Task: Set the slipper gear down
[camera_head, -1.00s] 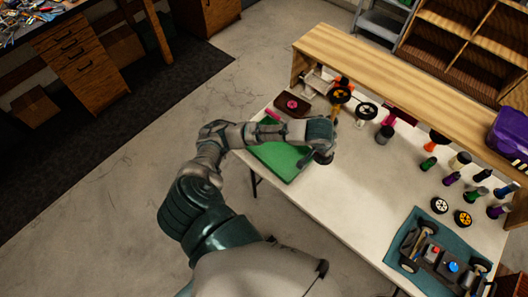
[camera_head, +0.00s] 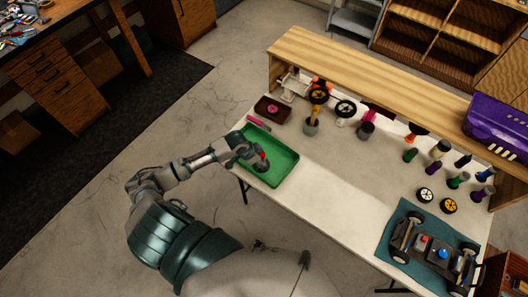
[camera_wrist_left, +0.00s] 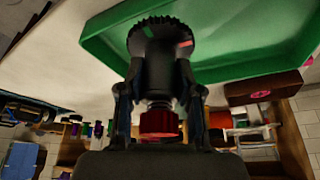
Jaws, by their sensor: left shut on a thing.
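The slipper gear (camera_wrist_left: 165,38) has a dark toothed rim. It sits between the two fingers of my left gripper (camera_wrist_left: 160,88) in the left wrist view, with a red part (camera_wrist_left: 158,123) showing nearer the wrist. In the head view my left gripper (camera_head: 258,160) is small and dark, over the green tray (camera_head: 282,166) at the table's left end. The gear is mostly hidden there by the gripper. The green tray fills the top of the wrist view (camera_wrist_left: 230,58). I cannot tell whether the gear touches it. My right gripper is not in view.
A brown tray with a pink ring (camera_head: 264,104) and a pink-handled tool (camera_head: 259,123) lie beside the green tray. Wheels and several coloured bottles stand under the wooden shelf (camera_head: 380,90). A car chassis (camera_head: 430,245) rests on a teal mat at right. The middle of the table (camera_head: 340,185) is clear.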

